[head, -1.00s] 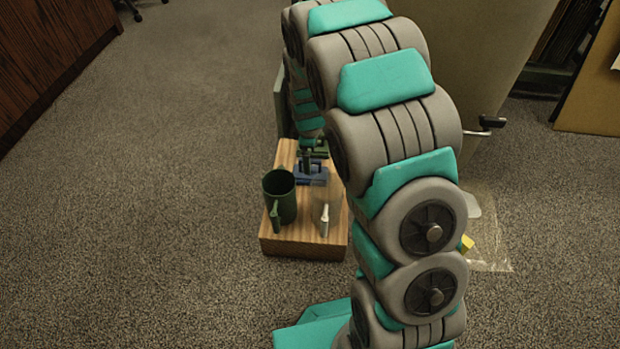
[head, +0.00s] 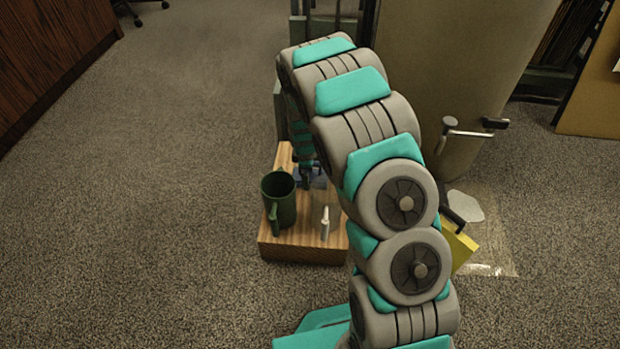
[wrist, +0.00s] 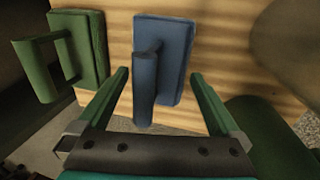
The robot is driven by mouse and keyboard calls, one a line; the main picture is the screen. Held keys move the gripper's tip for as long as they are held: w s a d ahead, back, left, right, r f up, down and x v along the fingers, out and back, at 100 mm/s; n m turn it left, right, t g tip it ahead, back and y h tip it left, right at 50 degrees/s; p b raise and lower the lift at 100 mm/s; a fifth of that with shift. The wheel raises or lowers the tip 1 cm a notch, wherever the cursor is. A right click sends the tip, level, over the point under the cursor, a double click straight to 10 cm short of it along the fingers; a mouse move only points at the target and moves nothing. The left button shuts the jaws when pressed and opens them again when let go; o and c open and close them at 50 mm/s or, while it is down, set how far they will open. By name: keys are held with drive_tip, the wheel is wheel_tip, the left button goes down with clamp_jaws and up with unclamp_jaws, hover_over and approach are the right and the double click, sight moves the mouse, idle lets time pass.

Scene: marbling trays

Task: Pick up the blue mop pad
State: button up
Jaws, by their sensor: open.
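The blue mop pad (wrist: 176,62) has a flat rectangular plate and a rounded blue handle (wrist: 145,88). In the wrist view it lies on the wooden surface ahead of my gripper (wrist: 160,76). My gripper is open and empty, with the handle's lower part between its two green fingers and neither finger visibly touching it. In the head view my gripper (head: 309,178) is low over the far part of the wooden block. Only a bit of blue shows there, mostly hidden by my gripper and arm.
A similar green pad with a handle (wrist: 93,45) is just left of the blue one. A green mug (head: 279,203) and a small white upright item (head: 325,223) stand on the wooden block (head: 300,253). A yellow object (head: 460,246) is on the floor side at right.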

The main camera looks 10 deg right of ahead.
drive_tip(key=shift+f, duration=0.1)
drive_tip(key=shift+c, duration=0.4)
drive_tip(key=c, duration=0.5)
